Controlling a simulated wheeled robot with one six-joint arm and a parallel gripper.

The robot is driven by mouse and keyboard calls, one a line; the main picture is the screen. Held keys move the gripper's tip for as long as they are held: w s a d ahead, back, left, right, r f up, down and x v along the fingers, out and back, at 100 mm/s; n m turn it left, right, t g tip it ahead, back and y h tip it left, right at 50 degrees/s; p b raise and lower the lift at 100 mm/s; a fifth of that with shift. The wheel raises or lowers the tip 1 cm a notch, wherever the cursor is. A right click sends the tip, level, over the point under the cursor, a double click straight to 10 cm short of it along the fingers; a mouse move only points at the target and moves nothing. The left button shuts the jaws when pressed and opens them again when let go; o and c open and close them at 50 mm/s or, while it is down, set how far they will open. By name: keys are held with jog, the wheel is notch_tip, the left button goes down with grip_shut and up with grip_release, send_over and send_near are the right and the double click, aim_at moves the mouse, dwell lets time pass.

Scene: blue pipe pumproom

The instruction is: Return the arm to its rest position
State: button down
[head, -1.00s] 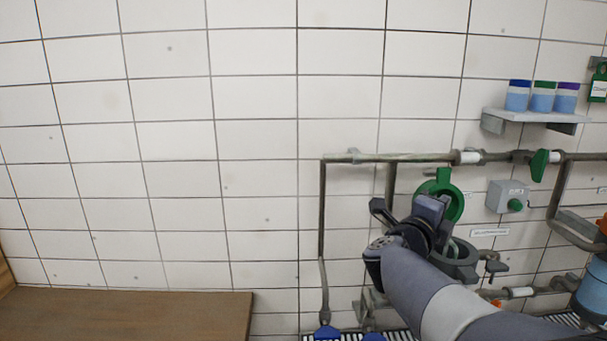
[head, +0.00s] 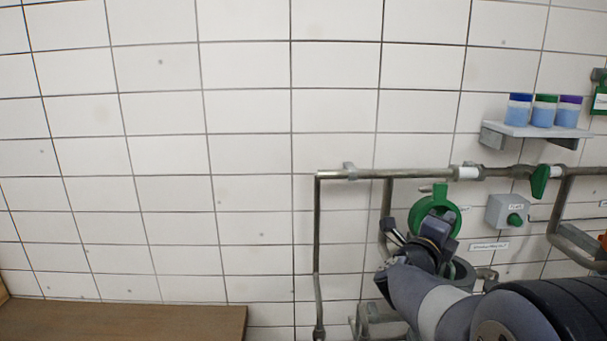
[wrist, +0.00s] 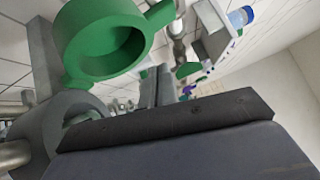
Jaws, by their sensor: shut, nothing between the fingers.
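My gripper (wrist: 158,85) is shut and empty in the wrist view, its two fingers side by side. In the head view my gripper (head: 412,238) is at the end of my grey arm, in front of the pipework at the lower right. A green ring-shaped part (head: 425,207) stands just behind it, partly hidden by it. The same green ring (wrist: 103,42) is large and close at the upper left of the wrist view, above a grey round fitting (wrist: 48,135). In the head view the grey fitting (head: 463,272) is partly hidden by my arm.
A horizontal pipe (head: 410,174) with a green valve handle (head: 539,181) runs along the tiled wall. Above is a shelf (head: 530,131) with three blue-filled jars. A wooden surface (head: 120,318) is lower left, with free room above.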

jog(key=s+f+m+h+b, duration=0.1)
jog(key=s+b, duration=0.1)
jog(key=s+f+m+h+b, duration=0.1)
jog(key=s+f+b, duration=0.1)
jog(key=s+f+m+t+h+b, duration=0.1)
jog(key=s+b, duration=0.1)
jog(key=s, duration=0.1)
jog(key=shift+f+m, duration=0.4)
jog(key=shift+s+a+f, duration=0.15)
jog(key=shift+s+a, duration=0.2)
jog(key=shift+a, duration=0.15)
jog(key=shift+s+d, duration=0.1)
